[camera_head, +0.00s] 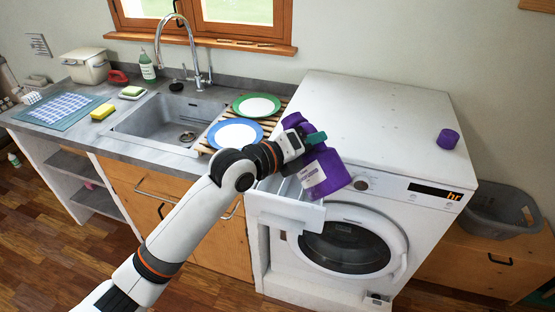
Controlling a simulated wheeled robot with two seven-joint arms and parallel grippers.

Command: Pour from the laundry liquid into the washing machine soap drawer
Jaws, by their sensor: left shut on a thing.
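The laundry liquid is a purple bottle (328,172) with a pale label, tilted in front of the washing machine's top left edge. My left gripper (308,138) is shut on it, and the gripper and wrist hide part of its upper side. The soap drawer (283,210) is pulled out at the upper left of the white washing machine (378,110), with the bottle just above it. I cannot make out the bottle's mouth or any flowing liquid. A purple cap (448,139) sits on the machine's top at the right. My right gripper is out of view.
A blue-rimmed plate (236,133) and a green-rimmed plate (257,105) lie on a wooden rack left of the machine, close to my left wrist. The sink (165,118) is further left. A grey basket (497,211) stands at right. The machine's top is mostly clear.

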